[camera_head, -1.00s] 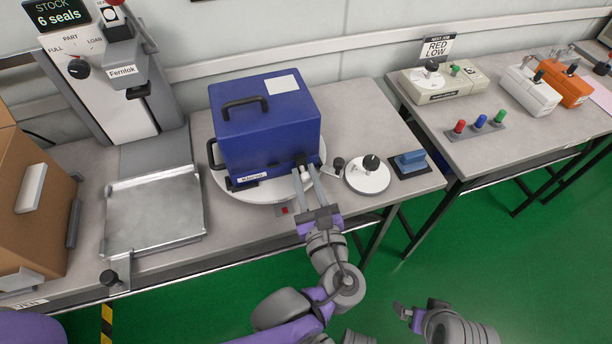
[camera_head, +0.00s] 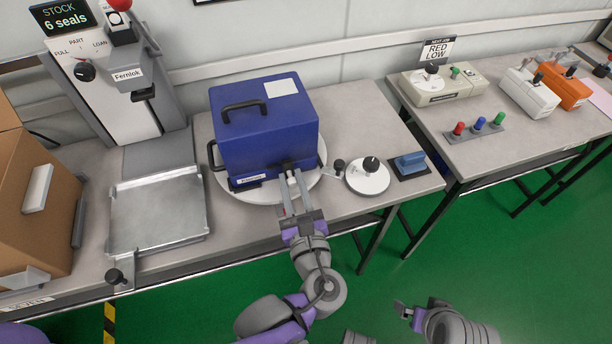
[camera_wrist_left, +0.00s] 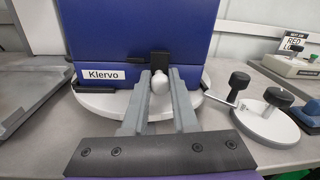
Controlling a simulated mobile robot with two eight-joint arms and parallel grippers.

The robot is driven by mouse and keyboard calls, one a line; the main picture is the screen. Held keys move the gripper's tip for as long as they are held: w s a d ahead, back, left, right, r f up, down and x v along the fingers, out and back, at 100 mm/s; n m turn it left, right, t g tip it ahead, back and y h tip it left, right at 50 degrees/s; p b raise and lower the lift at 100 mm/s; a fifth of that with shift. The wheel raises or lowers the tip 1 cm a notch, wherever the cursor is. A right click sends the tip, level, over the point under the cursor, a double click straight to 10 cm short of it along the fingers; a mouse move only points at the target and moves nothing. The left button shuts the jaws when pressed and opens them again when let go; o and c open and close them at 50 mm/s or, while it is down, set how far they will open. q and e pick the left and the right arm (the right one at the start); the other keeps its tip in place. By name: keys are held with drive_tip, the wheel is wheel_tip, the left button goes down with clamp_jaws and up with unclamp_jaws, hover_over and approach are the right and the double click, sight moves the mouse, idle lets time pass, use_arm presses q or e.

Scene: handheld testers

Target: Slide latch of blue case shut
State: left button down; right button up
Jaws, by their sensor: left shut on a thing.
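The blue case (camera_head: 265,135) stands upright on a white round turntable (camera_head: 222,183), its labelled front facing me. A dark latch (camera_wrist_left: 159,61) with a pale rounded knob (camera_wrist_left: 159,82) sits low on its front face in the left wrist view. My left gripper (camera_head: 290,178) is shut on the latch knob, one finger on each side of it, and partly hides the latch in the head view. My right gripper (camera_head: 408,312) is over the green floor at the lower right, away from the table; its jaws are too small to judge.
A white dial with a black knob (camera_head: 370,178) and a blue-handled block (camera_head: 409,165) lie right of the turntable. A metal tray (camera_head: 157,215) and a cardboard box (camera_head: 35,205) are to the left. The second table (camera_head: 480,155) holds several testers.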

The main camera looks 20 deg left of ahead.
use_arm(q)
drive_tip(key=shift+s+a, duration=0.45)
drive_tip(key=shift+a, duration=0.15)
drive_tip(key=shift+s+a, duration=0.4)
drive_tip(key=shift+a, duration=0.2)
use_arm(e)
drive_tip(key=shift+r, duration=0.5)
drive_tip(key=shift+s, duration=0.1)
use_arm(q)
drive_tip(key=c, duration=0.7)
unclamp_jaws()
drive_tip(key=p+v, duration=0.1)
drive_tip(key=v, duration=0.9)
drive_tip(key=shift+s+d, duration=0.25)
drive_tip(key=shift+s, duration=0.05)
use_arm(e)
drive_tip(key=shift+r, duration=0.65)
drive_tip(key=shift+s, duration=0.1)
